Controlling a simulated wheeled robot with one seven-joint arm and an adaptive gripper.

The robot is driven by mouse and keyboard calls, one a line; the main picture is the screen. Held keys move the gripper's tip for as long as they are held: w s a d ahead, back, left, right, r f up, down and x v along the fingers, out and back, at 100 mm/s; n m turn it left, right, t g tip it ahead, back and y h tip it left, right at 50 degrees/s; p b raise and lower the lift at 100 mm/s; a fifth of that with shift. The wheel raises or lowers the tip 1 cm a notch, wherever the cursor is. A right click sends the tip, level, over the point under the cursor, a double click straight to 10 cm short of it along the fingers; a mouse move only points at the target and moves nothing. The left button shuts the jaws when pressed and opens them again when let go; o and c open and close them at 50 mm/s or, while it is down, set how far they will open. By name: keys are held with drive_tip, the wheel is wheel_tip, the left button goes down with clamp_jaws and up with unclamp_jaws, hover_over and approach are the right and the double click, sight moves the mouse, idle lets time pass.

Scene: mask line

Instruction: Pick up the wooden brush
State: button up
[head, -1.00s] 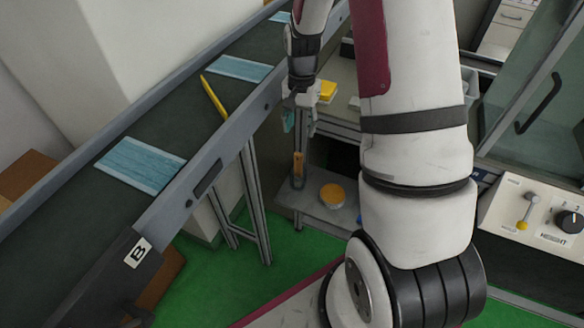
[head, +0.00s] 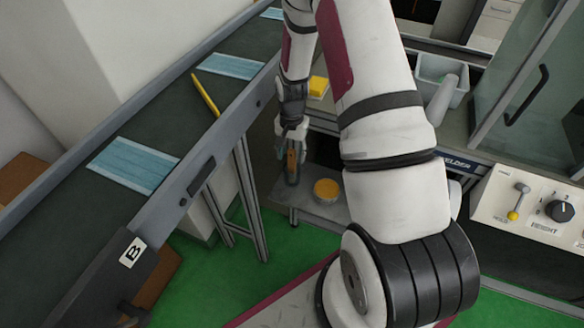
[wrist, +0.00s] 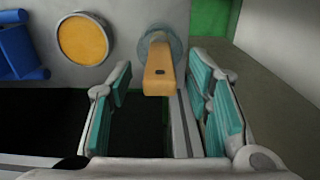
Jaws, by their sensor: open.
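The wooden brush (wrist: 158,72) shows in the wrist view as an orange-tan handle with a small dark hole in its end, pointing towards the camera. Its lower end sits in or against a round, greyish clear thing, perhaps a cup; the bristles are hidden. My gripper (wrist: 160,90) is open, with one teal-padded finger on each side of the handle. A gap shows between the handle and both pads. In the head view the brush (head: 291,162) stands roughly upright at the end of my gripper (head: 286,150), above the low grey shelf.
A round container with a yellow-orange top (head: 327,190) stands on the shelf, right of the brush; it also shows in the wrist view (wrist: 83,40). A blue object (wrist: 18,48) lies beyond it. The conveyor (head: 150,105) with blue masks is at left. A metal leg stands nearby.

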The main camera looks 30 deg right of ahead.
clamp_jaws()
drive_tip(key=shift+r, duration=0.1)
